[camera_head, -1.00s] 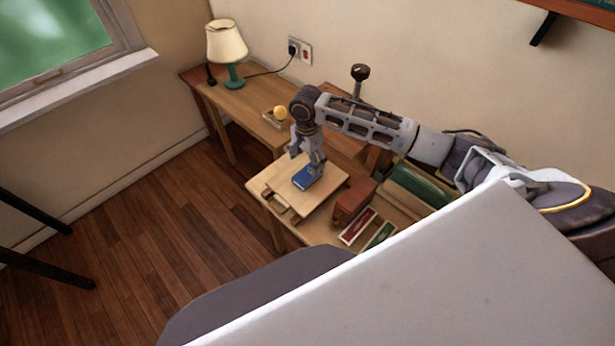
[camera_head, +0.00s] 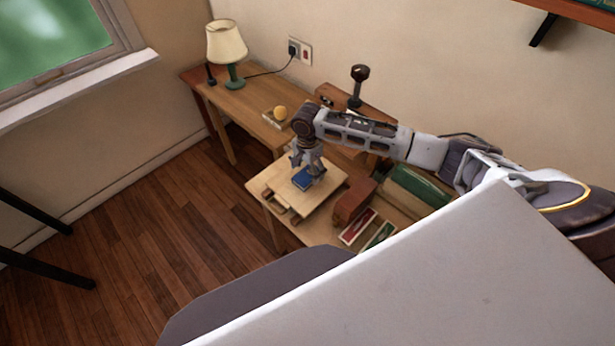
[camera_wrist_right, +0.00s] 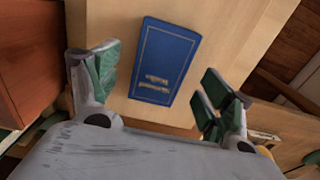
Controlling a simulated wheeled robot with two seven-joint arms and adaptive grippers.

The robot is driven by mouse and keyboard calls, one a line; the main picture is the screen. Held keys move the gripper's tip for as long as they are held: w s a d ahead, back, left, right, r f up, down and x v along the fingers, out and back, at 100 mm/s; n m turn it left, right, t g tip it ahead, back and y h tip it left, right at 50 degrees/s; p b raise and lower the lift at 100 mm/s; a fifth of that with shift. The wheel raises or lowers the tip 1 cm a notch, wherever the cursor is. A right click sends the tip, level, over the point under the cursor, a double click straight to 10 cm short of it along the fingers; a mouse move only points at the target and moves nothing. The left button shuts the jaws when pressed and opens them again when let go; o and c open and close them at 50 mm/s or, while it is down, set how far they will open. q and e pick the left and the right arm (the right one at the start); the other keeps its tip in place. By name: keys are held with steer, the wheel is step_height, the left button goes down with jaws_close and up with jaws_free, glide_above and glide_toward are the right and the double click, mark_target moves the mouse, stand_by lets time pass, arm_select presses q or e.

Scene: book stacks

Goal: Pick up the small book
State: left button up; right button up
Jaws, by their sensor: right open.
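The small book (camera_head: 306,180) is blue and lies flat on a light wooden board (camera_head: 275,180) on the desk. In the right wrist view the book (camera_wrist_right: 165,62) shows gold lines and lettering on its cover, on the board's bare surface (camera_wrist_right: 118,100). My right gripper (camera_head: 308,172) is just above the book in the head view and partly covers it. In the wrist view my right gripper (camera_wrist_right: 160,90) is open, with one green-padded finger on each side of the book and gaps between. Whether the fingertips reach the board is unclear. My left gripper is not in view.
A reddish-brown box (camera_head: 353,201) stands close to the board's right side, with red and green items in front of it. Open floor (camera_head: 160,230) lies to the left.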

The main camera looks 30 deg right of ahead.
steer(key=shift+f, duration=1.35)
steer(key=c, duration=1.2)
